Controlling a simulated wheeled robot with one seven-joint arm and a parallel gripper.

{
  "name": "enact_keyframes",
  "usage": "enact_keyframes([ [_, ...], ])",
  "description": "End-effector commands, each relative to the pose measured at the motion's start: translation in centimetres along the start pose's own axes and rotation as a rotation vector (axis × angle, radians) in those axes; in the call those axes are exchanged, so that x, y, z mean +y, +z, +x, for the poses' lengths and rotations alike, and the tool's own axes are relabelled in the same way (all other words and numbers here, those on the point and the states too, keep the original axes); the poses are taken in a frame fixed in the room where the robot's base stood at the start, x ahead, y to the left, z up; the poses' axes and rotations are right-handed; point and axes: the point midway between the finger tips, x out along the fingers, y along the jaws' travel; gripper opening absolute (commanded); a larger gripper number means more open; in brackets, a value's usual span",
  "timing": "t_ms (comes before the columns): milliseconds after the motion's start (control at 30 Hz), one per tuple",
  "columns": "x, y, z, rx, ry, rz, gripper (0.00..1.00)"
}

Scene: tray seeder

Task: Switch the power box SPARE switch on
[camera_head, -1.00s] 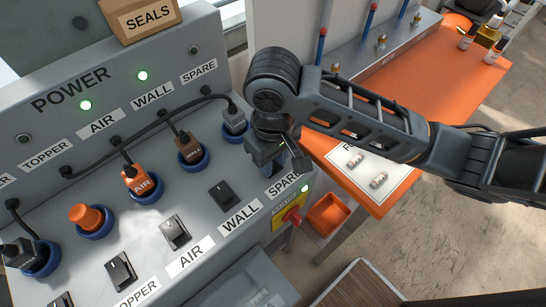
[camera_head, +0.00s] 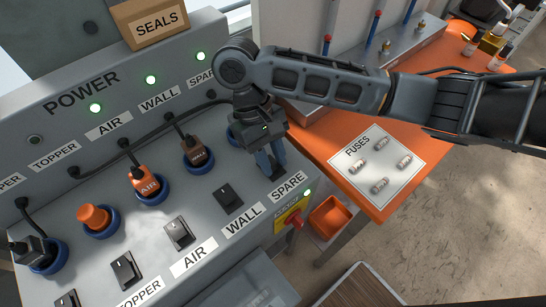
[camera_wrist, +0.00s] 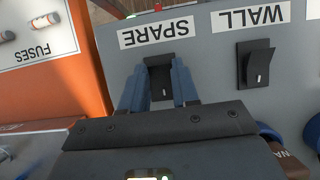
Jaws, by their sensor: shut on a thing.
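The SPARE switch (camera_wrist: 161,82) is a dark rocker behind the SPARE label (camera_head: 288,186) on the grey power box (camera_head: 75,185). My gripper (camera_head: 272,168) points down at it, and its two blue fingers (camera_wrist: 159,76) are on either side of the rocker in the wrist view, closed on it. In the head view the fingers and hand hide much of the switch. The lamp above the upper SPARE label (camera_head: 201,57) glows green. The lamps above AIR (camera_head: 95,108) and WALL (camera_head: 151,80) are green too.
The WALL switch (camera_head: 228,196) stands beside my gripper on the left. Plugs with cables, including the brown one (camera_head: 195,152), sit in blue-ringed sockets behind. A red rotary switch (camera_head: 294,219) is at the box's right end. An orange table with a fuse sheet (camera_head: 377,163) lies to the right.

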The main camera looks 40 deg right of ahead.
Motion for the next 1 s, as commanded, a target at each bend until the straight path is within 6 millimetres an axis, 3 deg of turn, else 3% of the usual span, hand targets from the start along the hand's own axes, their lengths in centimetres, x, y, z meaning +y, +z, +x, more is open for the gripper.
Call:
enact_keyframes([
  [267,0.0,0.0,0.1,-0.003,0.000,0.000,0.00],
  [300,0.0,0.0,0.1,-0.003,0.000,0.001,0.33],
  [533,0.0,0.0,0.0,-0.002,0.000,0.000,0.55],
  [833,0.0,0.0,-0.3,0.000,0.001,0.000,0.55],
  [1000,0.1,-0.1,-2.2,0.003,0.004,0.000,0.55],
])
